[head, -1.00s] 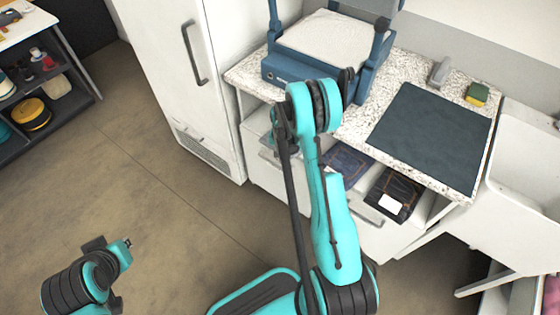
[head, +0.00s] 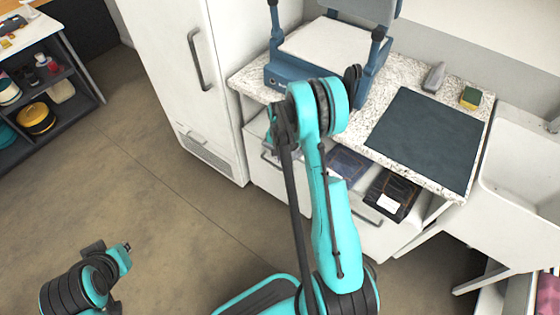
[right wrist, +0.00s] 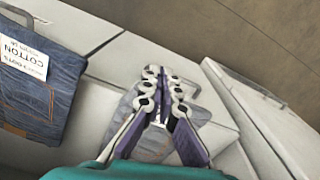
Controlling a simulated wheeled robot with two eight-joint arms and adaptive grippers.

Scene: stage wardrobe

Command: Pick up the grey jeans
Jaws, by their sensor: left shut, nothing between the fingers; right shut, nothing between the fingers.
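The grey jeans (right wrist: 153,146) lie folded in an open drawer in the right wrist view, under my right gripper, whose fingers cover part of them.
Blue jeans with a white label (right wrist: 42,85) lie beside the grey pair. Dark jeans (head: 391,194) and navy jeans (head: 347,163) lie in the drawer in the head view. The speckled counter (head: 405,82) above holds a blue machine and a dark mat (head: 425,140). Floor at left is clear.

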